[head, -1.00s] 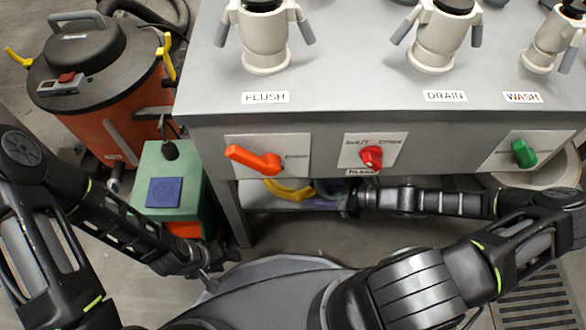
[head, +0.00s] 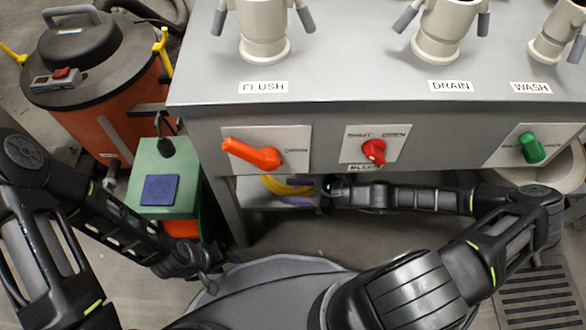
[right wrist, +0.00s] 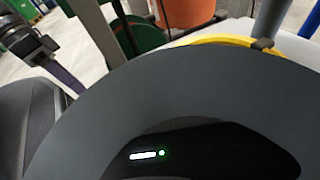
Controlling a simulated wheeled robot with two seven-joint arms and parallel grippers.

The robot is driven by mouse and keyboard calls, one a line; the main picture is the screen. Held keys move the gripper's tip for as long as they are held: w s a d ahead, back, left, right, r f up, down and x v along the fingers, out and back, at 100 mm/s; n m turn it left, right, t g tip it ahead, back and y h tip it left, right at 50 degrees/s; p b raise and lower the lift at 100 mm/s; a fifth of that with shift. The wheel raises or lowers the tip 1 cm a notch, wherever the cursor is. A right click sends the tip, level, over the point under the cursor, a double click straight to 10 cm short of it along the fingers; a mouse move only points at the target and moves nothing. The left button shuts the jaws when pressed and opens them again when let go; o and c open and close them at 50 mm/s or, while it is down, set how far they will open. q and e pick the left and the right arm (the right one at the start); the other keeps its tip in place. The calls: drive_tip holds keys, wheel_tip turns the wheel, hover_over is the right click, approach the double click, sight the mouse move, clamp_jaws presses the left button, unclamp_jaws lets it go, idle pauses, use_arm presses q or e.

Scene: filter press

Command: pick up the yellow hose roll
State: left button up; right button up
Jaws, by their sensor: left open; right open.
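The yellow hose roll (head: 281,187) lies on the shelf under the bench, below the orange FLUSH handle. Only part of its curve shows in the head view. In the right wrist view a yellow arc (right wrist: 222,40) shows above my dark wrist body, which hides most of it. My right gripper (head: 320,194) is open and reaches in from the right, close to the roll's right side. Whether it touches the roll cannot be told. My left gripper (head: 208,279) is open and empty, low in front of the bench, away from the roll.
The bench front (head: 340,128) overhangs the shelf, with the orange handle (head: 252,153), red knob (head: 374,151) and green knob (head: 532,148). A green box (head: 165,165) and an orange vacuum (head: 105,105) stand left.

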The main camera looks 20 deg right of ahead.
drive_tip(key=shift+w+a, duration=0.1)
drive_tip(key=shift+a, duration=0.1)
idle(0.5)
drive_tip(key=shift+f, duration=0.1)
drive_tip(key=c, duration=0.9)
clamp_jaws()
drive_tip(key=shift+a, duration=0.1)
